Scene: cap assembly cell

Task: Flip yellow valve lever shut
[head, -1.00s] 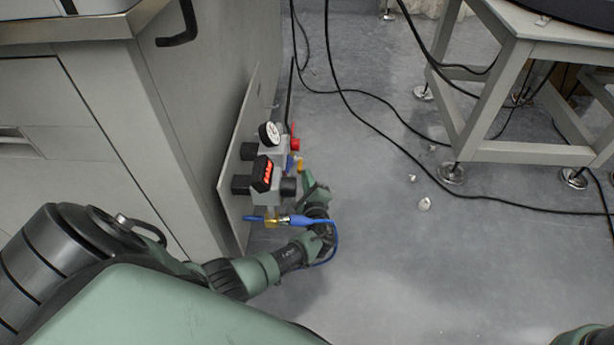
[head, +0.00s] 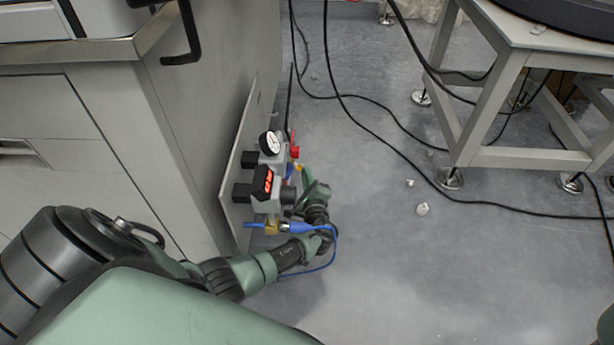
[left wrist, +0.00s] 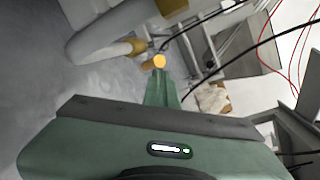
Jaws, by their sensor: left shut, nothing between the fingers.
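The valve unit (head: 268,187) is mounted on the upright panel at the side of the cabinet. A small yellow-orange part (head: 298,168), likely the lever, shows on its right side, just beyond my left gripper. My left gripper (head: 308,180) is shut and empty, close beside the unit. In the left wrist view, a round yellow end (left wrist: 159,61) appears right at the shut fingertips (left wrist: 160,72). I cannot tell whether they touch. The lever's full length and angle are hidden. My right gripper is not in view.
The unit has a round gauge (head: 270,143), a red digital display (head: 264,181), a red knob (head: 295,151) and a blue hose (head: 335,245) looping by my left wrist. Black cables (head: 375,150) cross the floor. A table frame (head: 520,150) stands right. The middle floor is mostly clear.

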